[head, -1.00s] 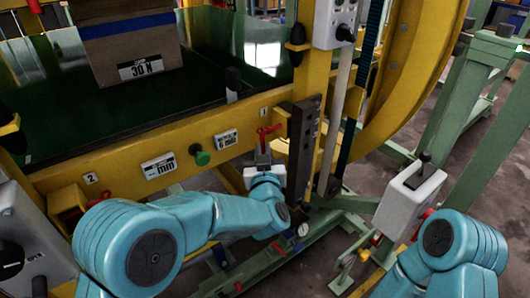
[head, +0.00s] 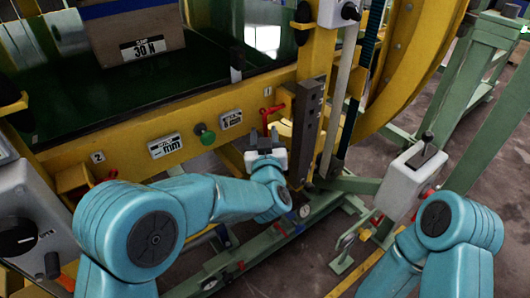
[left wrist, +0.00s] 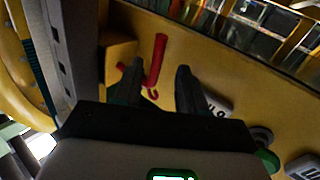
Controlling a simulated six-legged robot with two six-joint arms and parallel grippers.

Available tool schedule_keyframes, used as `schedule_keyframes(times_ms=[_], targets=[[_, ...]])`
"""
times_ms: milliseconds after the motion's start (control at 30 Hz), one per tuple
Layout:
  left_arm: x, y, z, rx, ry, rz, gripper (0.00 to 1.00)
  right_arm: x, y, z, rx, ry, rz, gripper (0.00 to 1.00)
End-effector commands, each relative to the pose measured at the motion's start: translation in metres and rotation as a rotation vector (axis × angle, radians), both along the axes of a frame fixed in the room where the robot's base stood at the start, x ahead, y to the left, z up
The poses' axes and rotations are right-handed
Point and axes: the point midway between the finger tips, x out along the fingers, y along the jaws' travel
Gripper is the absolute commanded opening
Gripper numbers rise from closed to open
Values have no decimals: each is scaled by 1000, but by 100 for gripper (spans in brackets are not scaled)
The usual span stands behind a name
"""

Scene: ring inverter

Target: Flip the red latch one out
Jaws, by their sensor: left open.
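The red latch one (head: 269,117) sits on the yellow beam beside a yellow block, under the plate marked 1 (head: 267,92). My left gripper (head: 266,138) is just below the latch, pointing up at it. In the left wrist view, the red latch handle (left wrist: 156,60) stands roughly upright between the two dark fingers of my open gripper (left wrist: 159,70). I cannot tell whether either finger touches it. Smaller red parts of the latch show beside and below the handle. My right arm shows at the lower right of the head view, but its gripper is not in view.
A dark perforated post (head: 305,130) stands close to the right of the latch. A green knob (head: 207,136) is to the left on the beam. A grey box with a black lever (head: 413,178) is at the right. Another yellow block (head: 74,177) is by plate 2.

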Motion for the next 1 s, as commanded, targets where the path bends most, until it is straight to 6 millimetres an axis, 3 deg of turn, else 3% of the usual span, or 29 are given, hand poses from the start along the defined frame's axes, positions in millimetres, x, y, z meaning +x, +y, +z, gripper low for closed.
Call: schedule_keyframes(times_ms=[533, 700, 1000], targets=[[-129, -7, -1, 2, 1, -2, 41, 0, 0, -2, 0, 0, 0, 43], [-149, -7, -1, 1, 2, 0, 41, 0, 0, -3, 0, 0, 0, 43], [-154, -7, -1, 1, 2, 2, 41, 0, 0, -3, 0, 0, 0, 43]])
